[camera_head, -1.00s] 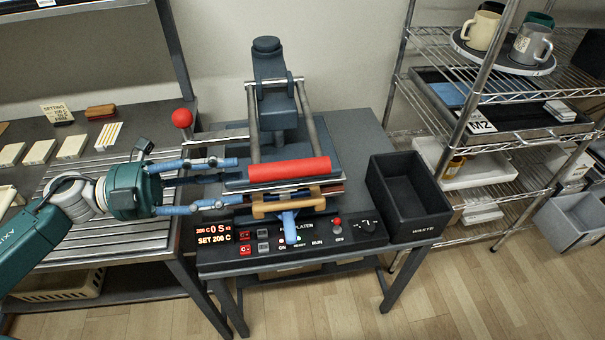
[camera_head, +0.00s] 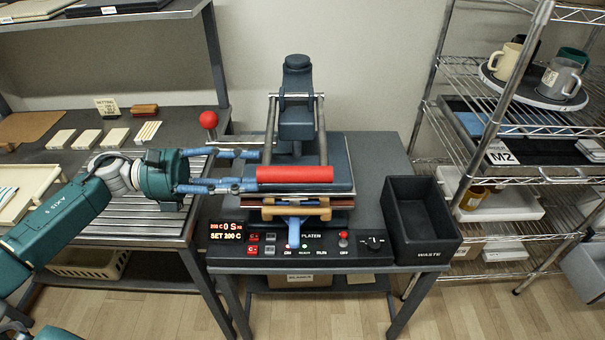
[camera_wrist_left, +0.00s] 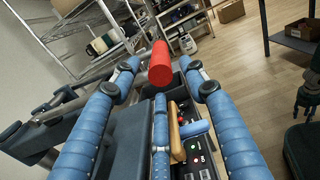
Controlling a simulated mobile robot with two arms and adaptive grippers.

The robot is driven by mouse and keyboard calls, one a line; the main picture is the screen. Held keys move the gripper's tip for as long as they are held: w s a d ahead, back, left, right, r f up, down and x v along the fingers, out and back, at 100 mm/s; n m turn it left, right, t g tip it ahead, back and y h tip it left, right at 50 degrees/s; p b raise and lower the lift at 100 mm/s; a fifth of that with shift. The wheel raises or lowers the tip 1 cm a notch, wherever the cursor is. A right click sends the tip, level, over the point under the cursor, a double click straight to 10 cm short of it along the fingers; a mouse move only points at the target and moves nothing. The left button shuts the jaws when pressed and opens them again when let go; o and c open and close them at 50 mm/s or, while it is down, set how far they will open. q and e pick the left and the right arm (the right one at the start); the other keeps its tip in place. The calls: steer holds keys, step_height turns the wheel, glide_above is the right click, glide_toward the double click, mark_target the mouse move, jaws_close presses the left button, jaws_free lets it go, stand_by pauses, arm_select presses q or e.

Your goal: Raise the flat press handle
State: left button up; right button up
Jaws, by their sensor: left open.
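The flat press (camera_head: 340,160) stands on the dark table with its arms lowered. Its red handle (camera_head: 295,174) lies level across the front, above the platen. My left gripper (camera_head: 257,170) is at the left end of the handle, fingers pointing right. The fingers are open, one behind and one in front of the handle end. In the left wrist view the red handle (camera_wrist_left: 160,66) shows between the fingertips (camera_wrist_left: 159,75), not gripped. I cannot tell whether a finger touches it. My right gripper is not in view.
A tan bar (camera_head: 297,208) and blue tab are below the handle. The control panel (camera_head: 330,247) is in front. A red ball knob (camera_head: 208,120) stands behind my gripper. A black waste bin (camera_head: 420,220) is right, near a wire shelf with mugs (camera_head: 562,78).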

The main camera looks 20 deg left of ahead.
mark_target(298, 174)
arm_select(q)
steer(key=p+x, duration=0.3)
steer(key=x, duration=0.6)
steer(key=shift+r, duration=0.15)
steer(key=shift+w+d, duration=0.2)
steer(key=shift+d, duration=0.35)
jaws_close()
